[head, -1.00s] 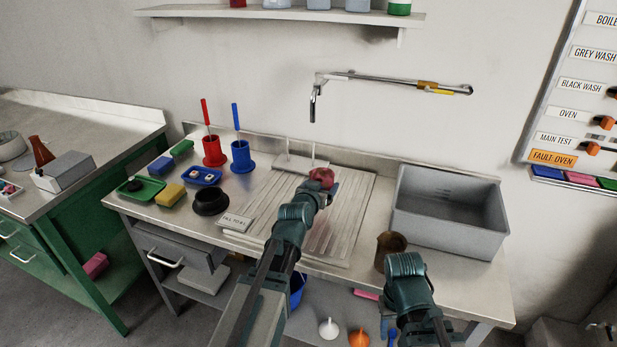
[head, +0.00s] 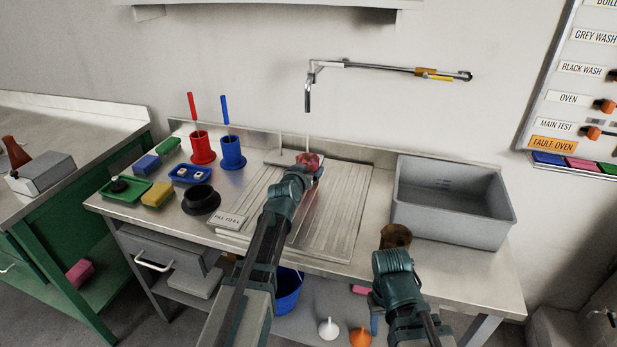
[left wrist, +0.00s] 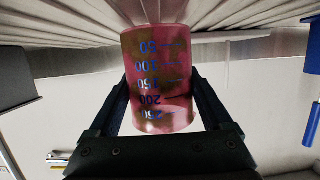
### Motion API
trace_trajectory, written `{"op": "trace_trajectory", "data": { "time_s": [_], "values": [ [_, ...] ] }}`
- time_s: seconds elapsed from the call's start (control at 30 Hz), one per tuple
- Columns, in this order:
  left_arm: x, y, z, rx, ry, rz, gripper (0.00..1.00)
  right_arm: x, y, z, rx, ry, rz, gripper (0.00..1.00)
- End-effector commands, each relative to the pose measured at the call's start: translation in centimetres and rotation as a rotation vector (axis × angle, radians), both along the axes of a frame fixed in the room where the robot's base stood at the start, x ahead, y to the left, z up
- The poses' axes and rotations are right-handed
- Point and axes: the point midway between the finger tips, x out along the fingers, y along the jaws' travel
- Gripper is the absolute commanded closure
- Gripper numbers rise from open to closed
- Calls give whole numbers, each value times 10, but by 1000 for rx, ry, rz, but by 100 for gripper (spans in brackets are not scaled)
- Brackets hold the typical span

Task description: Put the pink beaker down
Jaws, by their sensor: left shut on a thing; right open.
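The pink beaker (head: 309,160) is at the back of the ribbed draining board (head: 345,205). My left gripper (head: 303,172) is shut on it. In the left wrist view the pink beaker (left wrist: 158,80) sits between the two fingers (left wrist: 158,112), with blue volume marks. That view is upside down, so the beaker is upright, its base towards the ribbed board; I cannot tell whether it touches. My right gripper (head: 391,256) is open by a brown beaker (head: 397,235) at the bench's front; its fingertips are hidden.
A grey basin (head: 450,235) stands right of the board. A white peg rack (head: 285,158) is behind the beaker. Red (head: 203,150) and blue (head: 232,153) holders, a black bowl (head: 201,200) and sponges are left. A tap (head: 308,95) hangs above.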

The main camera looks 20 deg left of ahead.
Motion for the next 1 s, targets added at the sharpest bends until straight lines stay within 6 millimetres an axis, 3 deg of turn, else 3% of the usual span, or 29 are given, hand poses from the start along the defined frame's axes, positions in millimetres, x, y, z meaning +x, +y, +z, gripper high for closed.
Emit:
{"op": "trace_trajectory", "data": {
  "time_s": [0.03,0.43,0.47,0.53,0.93,1.0],
  "values": [
    [0,1,-7,0,0,0,78,0,0,-7,0,0,0,50],
    [0,1,-9,0,0,0,78,0,0,-9,0,0,0,50],
    [0,1,-7,0,0,0,11,0,0,-7,0,0,0,50],
    [0,1,-7,0,0,0,0,0,0,-7,0,0,0,50],
    [0,1,-2,0,0,0,0,0,0,-2,0,0,0,50],
    [-8,1,-1,0,0,0,0,0,0,-1,0,0,0,50]
  ]
}}
